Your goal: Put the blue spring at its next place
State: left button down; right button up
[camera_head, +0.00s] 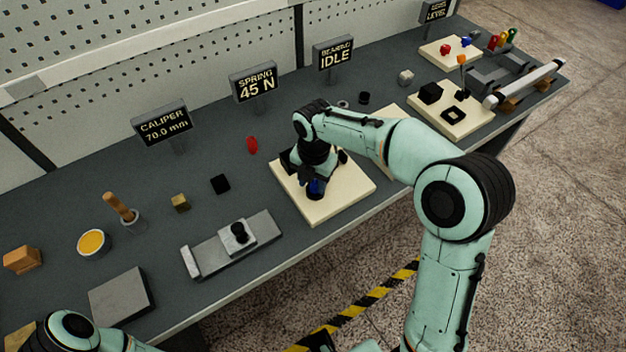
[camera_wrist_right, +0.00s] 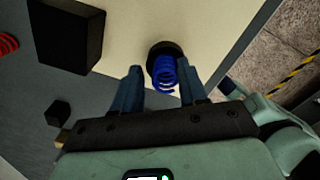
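The blue spring (camera_head: 316,187) is at the cream board (camera_head: 340,205) below the SPRING 45 N sign. In the right wrist view the blue spring (camera_wrist_right: 165,75) stands at a dark round piece (camera_wrist_right: 162,49) on the board. My right gripper (camera_head: 315,178) is over the board, pointing down. In the wrist view its two fingers (camera_wrist_right: 160,88) are apart on either side of the spring, with a gap showing at the left finger. The arm hides part of the board in the head view. Part of my left arm shows at the bottom left, but its gripper does not.
A black block (camera_wrist_right: 65,35) stands on the board beside the gripper. A red spring (camera_head: 252,145) and a black cube (camera_head: 220,184) lie on the grey table to the left. A grey caliper-like fixture (camera_head: 232,242) is at the front. The SPRING sign (camera_head: 254,83) stands behind.

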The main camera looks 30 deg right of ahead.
aim_at(315, 180)
jog(key=shift+s+d+f+g, duration=0.15)
jog(key=shift+s+f, duration=0.1)
jog(key=shift+f, duration=0.15)
jog(key=shift+s+d+f+g, duration=0.15)
jog(key=shift+s+f, duration=0.1)
jog(key=shift+f, duration=0.15)
jog(key=shift+r, duration=0.55)
pick_arm(q)
jog(key=r+p, duration=0.1)
jog(key=w+r, duration=0.1)
jog(key=r+p, duration=0.1)
jog(key=shift+w+p, duration=0.25)
jog(key=shift+p, duration=0.05)
pick_arm(e)
notch_tip(315, 180, up, 13)
jog(key=shift+w+f, duration=0.15)
jog(key=shift+w, duration=0.05)
jog(key=shift+a, duration=0.1)
